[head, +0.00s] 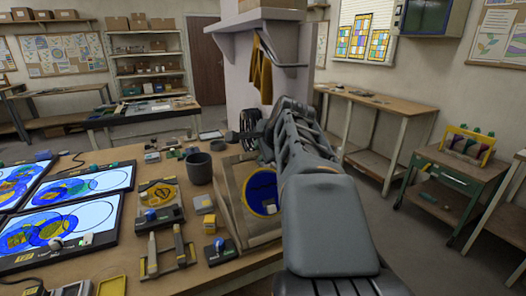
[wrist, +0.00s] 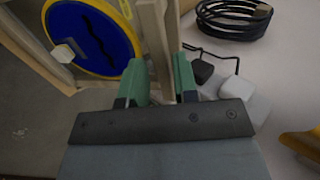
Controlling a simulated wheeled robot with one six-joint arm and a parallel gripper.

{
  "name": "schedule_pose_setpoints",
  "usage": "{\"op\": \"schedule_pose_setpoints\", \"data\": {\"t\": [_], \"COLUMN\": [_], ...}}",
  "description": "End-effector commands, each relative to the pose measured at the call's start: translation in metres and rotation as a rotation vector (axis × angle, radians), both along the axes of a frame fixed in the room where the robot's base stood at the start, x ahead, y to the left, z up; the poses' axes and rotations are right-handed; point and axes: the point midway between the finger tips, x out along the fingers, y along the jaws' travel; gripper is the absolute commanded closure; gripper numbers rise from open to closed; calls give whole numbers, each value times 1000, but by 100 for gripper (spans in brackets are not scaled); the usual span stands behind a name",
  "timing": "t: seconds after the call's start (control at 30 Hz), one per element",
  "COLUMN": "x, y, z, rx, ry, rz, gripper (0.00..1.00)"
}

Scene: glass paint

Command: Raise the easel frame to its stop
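The wooden easel frame (wrist: 152,35) carries a round blue panel (wrist: 92,40) with a yellow rim and a dark wavy line. In the head view the blue panel (head: 262,192) lies low and nearly flat at the right of the workbench, partly behind my arm. My gripper (wrist: 160,80) has its green fingers on either side of a wooden bar of the frame, with no clear gap, so it looks shut on that bar. In the head view my arm hides the fingers and the frame's far right part.
Left of the frame stand a dark cup (head: 199,168), a yellow block (head: 204,204) and a wooden clamp-like holder (head: 166,252). Lit panels (head: 60,233) cover the bench's left side. A coiled black cable (wrist: 232,18) lies near my gripper. A green cart (head: 450,180) stands right.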

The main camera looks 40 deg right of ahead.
Motion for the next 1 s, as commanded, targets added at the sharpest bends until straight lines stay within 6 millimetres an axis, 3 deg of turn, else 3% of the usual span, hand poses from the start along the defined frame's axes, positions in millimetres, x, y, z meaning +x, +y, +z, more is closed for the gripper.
{"op": "schedule_pose_setpoints", "data": {"t": [0.1, 0.47, 1.0], "x": [0, -4, -73], "y": [0, 0, 17], "z": [-1, 5, 76], "rx": [0, -1, -3], "ry": [0, -1, -2], "rz": [0, -1, -4], "gripper": [61, 60, 60]}}
